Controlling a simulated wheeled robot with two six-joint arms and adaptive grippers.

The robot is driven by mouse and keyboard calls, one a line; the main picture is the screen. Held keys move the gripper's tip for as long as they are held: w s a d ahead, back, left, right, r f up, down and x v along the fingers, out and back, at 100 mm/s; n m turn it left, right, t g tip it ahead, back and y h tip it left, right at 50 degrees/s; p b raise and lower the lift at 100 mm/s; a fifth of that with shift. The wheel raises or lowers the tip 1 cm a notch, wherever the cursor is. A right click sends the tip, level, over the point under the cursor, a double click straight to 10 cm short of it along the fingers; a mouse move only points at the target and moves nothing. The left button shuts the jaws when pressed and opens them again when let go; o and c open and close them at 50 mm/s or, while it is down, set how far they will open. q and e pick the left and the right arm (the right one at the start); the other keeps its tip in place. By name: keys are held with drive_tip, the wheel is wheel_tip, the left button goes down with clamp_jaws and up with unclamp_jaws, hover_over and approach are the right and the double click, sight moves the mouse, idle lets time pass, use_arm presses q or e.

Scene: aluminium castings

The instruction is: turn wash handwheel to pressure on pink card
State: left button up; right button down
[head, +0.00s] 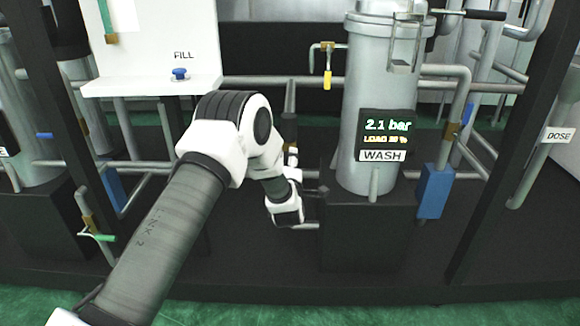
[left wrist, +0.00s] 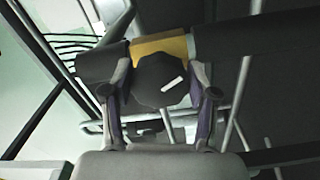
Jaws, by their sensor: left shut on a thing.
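The wash vessel (head: 365,110) is a grey cylinder. Its display (head: 388,130) reads 2.1 bar with a smaller yellow line under it, above a WASH label (head: 382,156). My left arm reaches in from the left to just left of the vessel; its gripper is largely hidden there by my own wrist. In the left wrist view my left gripper (left wrist: 160,78) has its fingers on either side of a black many-sided handwheel (left wrist: 150,82) with a white mark, shut on it. A yellow body (left wrist: 160,46) sits behind the handwheel. I see no pink card. My right gripper is not in view.
A white FILL panel (head: 150,45) with a blue knob (head: 180,74) stands at left. Grey pipes surround the vessel, with a yellow-handled valve (head: 327,80) above and a blue block (head: 434,190) at right. A dark post (head: 520,130) with pipework and a DOSE label (head: 558,135) stands farther right.

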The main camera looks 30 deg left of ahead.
use_arm(q)
drive_tip(key=shift+n, duration=0.6)
drive_tip(key=o, duration=1.2)
drive_tip(key=shift+c, duration=0.2)
drive_tip(key=v, duration=1.2)
drive_tip(key=shift+s, duration=0.1)
